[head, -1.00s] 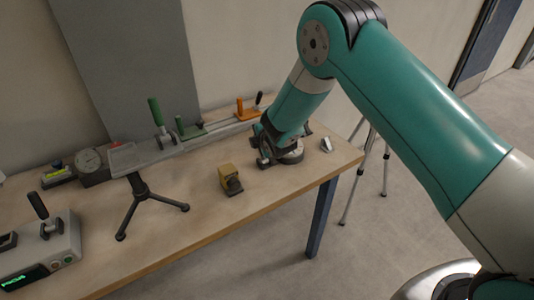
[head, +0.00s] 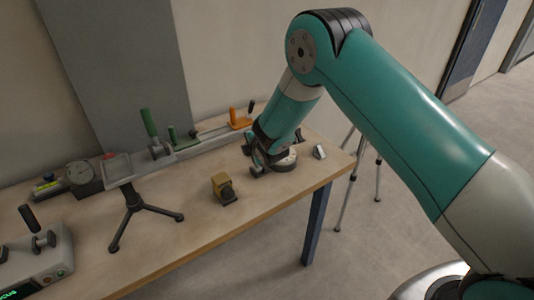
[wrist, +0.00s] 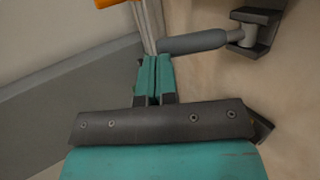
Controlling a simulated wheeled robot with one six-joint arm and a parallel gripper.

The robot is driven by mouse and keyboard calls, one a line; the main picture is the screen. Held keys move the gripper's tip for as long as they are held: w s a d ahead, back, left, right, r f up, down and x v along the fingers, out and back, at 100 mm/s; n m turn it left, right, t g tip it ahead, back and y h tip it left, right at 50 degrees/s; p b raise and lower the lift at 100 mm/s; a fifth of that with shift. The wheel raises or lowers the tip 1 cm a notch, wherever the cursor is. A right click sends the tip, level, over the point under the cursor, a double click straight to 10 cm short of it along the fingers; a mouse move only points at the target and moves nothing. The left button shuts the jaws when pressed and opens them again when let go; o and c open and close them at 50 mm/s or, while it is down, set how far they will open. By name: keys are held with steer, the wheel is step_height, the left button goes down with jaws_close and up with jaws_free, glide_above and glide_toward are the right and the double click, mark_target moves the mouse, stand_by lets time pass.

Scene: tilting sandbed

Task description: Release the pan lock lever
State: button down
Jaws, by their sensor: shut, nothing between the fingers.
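A lever with a grey rounded handle (wrist: 195,43) lies across the upper part of the wrist view, its right end in a dark bracket (wrist: 252,32). It may be the pan lock lever; no label shows. My gripper (wrist: 153,60) is shut and empty, its teal fingertips close to the handle's left end. I cannot tell whether they touch it. In the head view my gripper (head: 257,170) is low over the right part of the table, beside a round grey base (head: 284,162). My wrist hides the lever there.
The wooden table (head: 190,245) holds a yellow-brown block (head: 223,188), a black tripod stand (head: 133,200), a green-handled clamp (head: 149,124), an orange piece (head: 238,120) and a small grey wedge (head: 319,152). A grey box with a dark lever (head: 45,255) is at lower left. The front right tabletop is clear.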

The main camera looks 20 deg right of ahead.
steer(key=a+r+b+v, duration=0.1)
steer(key=v, duration=1.2)
steer(key=shift+w+d+b, duration=0.2)
steer(key=shift+d+b, duration=0.1)
steer(key=shift+d, duration=0.2)
steer(key=s+r+m+g+y, duration=0.1)
steer(key=s+r+m+g, duration=0.3)
steer(key=s, duration=0.7)
steer(key=s+r+m+g+y, duration=0.1)
steer(key=s+r+m+g, duration=0.3)
steer(key=s, duration=0.7)
steer(key=s+a+r+m+g+y, duration=0.1)
steer(key=s+r+m+g, duration=0.2)
steer(key=s, duration=0.8)
step_height(320, 180, up, 4)
steer(key=shift+f+m+g, duration=0.1)
steer(key=shift+m+g, duration=0.3)
steer(key=shift+m, duration=0.8)
